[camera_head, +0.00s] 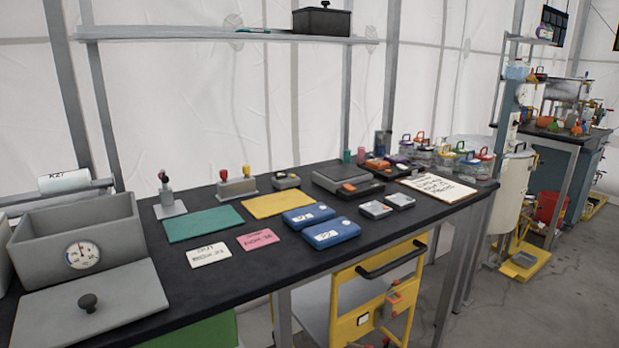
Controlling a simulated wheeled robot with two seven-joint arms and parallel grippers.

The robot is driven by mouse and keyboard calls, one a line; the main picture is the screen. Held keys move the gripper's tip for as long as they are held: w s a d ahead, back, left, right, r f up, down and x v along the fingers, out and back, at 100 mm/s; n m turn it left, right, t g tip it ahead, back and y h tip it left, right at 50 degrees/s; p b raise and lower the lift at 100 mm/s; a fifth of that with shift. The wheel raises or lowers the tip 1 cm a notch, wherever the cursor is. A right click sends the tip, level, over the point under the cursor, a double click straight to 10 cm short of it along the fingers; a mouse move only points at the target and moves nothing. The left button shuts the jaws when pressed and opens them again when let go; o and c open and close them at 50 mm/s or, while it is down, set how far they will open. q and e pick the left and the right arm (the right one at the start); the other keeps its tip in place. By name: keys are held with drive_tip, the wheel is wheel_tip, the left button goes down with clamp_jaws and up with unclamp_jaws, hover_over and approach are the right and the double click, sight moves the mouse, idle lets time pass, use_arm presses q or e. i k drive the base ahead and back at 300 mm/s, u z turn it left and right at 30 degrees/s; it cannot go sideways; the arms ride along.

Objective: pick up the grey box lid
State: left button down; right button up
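Neither of my grippers shows in the head view.
The black table (270,262) also holds a green mat (203,223), a yellow mat (277,204), two blue cases (331,233) and paper cards (209,255). A shelf (200,35) spans above. A yellow cart (378,295) stands under the table's front edge.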

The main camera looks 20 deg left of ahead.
sight(62, 316)
drive_tip(key=u, duration=1.75)
